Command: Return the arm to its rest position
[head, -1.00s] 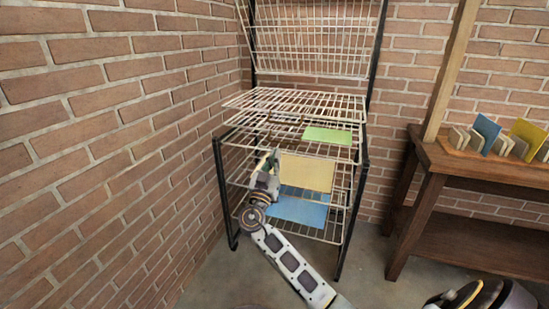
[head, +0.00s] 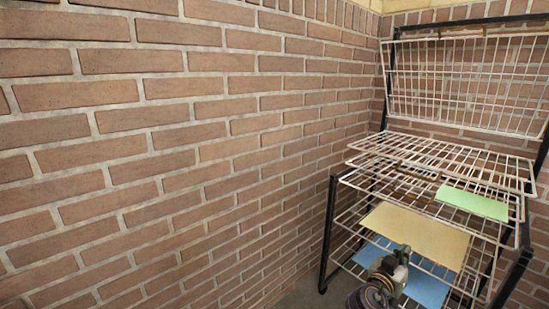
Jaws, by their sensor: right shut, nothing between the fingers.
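My right gripper (head: 402,254) shows at the bottom right, in front of the lower part of the wire rack (head: 440,155). It is shut and holds nothing. Its arm comes up from the bottom edge, and most of it is out of view. My left gripper is not in view.
The rack's shelves hold a green sheet (head: 472,202), a yellow sheet (head: 415,235) and a blue sheet (head: 428,289), one below the other. The upper wire shelf (head: 465,85) is tilted up. A brick wall (head: 180,150) fills the left. Little floor (head: 300,293) shows.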

